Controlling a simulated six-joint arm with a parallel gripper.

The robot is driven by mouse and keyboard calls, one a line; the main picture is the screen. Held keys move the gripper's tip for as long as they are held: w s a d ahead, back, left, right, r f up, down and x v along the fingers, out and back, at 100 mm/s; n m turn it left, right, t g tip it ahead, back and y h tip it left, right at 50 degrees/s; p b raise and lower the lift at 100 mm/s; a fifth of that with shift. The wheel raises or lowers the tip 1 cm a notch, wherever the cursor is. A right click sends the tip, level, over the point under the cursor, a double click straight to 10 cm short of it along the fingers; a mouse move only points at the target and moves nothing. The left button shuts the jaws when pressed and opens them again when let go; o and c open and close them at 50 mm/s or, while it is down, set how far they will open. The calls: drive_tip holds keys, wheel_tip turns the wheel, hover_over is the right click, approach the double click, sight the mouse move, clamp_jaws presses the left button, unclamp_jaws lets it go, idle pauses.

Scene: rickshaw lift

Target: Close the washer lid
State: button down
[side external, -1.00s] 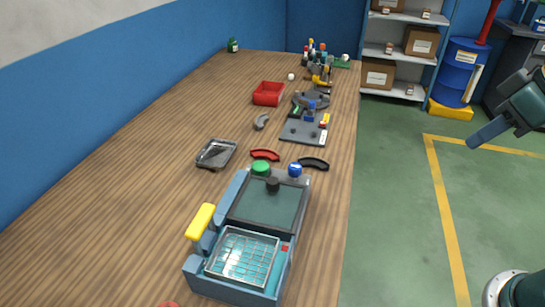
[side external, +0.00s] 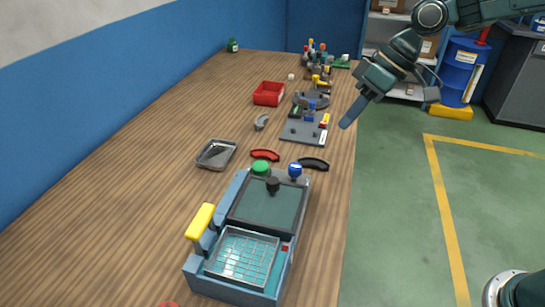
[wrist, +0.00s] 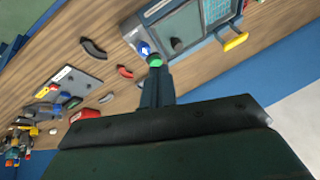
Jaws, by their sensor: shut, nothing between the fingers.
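The washer is a blue-grey machine (side external: 196,275) at the front of the bench. Its front opening shows a wire basket (side external: 242,255) over teal, uncovered. A dark flat panel (side external: 268,212) with a black knob (side external: 273,184) lies behind the basket; I cannot tell whether it is the lid. A yellow handle (side external: 200,221) stands at the left side. A green knob (side external: 261,167) and a blue knob (side external: 295,170) are at the back. My gripper (side external: 347,122) is shut and empty, in the air right of the bench, apart from the washer. The washer also shows in the wrist view (wrist: 131,28).
A red handle (side external: 265,155), a dark handle (side external: 313,164) and a metal tray (side external: 216,154) lie behind the washer. A grey plate (side external: 303,131) and a red bin (side external: 268,93) are farther back. Bench left of the washer is clear.

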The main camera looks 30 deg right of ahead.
sight(286, 183)
drive_tip(key=w+a+f+n+g+y, duration=0.1)
drive_tip(key=w+a+f+y, duration=0.1)
drive_tip(key=w+f, duration=0.3)
drive_tip(key=shift+w+a+f, duration=0.3)
drive_tip(key=shift+a+f, duration=0.05)
drive_tip(key=shift+a, duration=0.45)
drive_tip(key=shift+s+x, duration=0.2)
drive_tip(key=shift+x, duration=4.8)
drive_tip(key=shift+n+g, duration=0.3)
drive_tip(key=s+a, duration=0.9)
drive_tip(key=shift+s+a, duration=0.35)
drive_tip(key=shift+s, duration=0.15)
